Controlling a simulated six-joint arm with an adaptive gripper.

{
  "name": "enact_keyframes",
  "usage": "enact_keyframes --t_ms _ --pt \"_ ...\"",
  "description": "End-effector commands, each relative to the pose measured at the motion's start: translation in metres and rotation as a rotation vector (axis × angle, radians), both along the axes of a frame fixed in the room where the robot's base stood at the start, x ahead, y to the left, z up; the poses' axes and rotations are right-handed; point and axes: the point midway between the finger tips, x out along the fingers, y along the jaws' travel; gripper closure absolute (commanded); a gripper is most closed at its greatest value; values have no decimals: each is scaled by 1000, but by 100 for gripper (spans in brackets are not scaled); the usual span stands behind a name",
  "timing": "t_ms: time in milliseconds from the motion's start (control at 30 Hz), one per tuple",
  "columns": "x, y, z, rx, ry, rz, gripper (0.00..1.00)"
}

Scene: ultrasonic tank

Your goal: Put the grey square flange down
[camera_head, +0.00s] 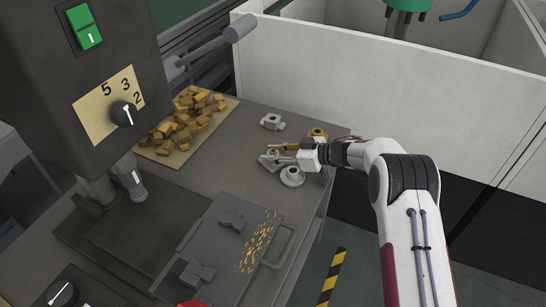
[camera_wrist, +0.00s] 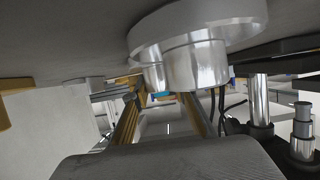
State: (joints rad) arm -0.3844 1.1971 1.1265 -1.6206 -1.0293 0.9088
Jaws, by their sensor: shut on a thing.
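My gripper (camera_head: 281,153) is low over the far right part of the grey bench, with its fingers pointing left. It is shut on a flat grey piece, which I take to be the grey square flange (camera_head: 268,161); it shows at the fingertips with a corner towards the left. The fingers hide part of it, and I cannot tell whether it touches the bench. A round grey flange with a raised collar (camera_head: 292,177) stands just in front of the gripper. In the wrist view a round metal flange (camera_wrist: 197,55) is close by at the top; the held piece is not clear there.
A grey fitting (camera_head: 272,121) and a brass part (camera_head: 318,133) lie behind the gripper. A board (camera_head: 153,151) with a pile of brass blocks is at left. A grey tray (camera_head: 222,257) with brass chips is nearer. Bare bench lies between board and gripper. A pale wall (camera_head: 330,60) rises behind.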

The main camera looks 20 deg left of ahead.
Motion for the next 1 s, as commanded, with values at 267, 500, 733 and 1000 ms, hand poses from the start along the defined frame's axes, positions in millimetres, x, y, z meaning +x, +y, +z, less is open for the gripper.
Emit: enact_keyframes --t_ms 267,500,733,1000 --pt "1 0 13 2 -3 0 100" --pt "1 0 41 3 -3 1 100" --pt "1 0 75 3 -3 1 100" --pt "0 0 98 2 -1 2 100"
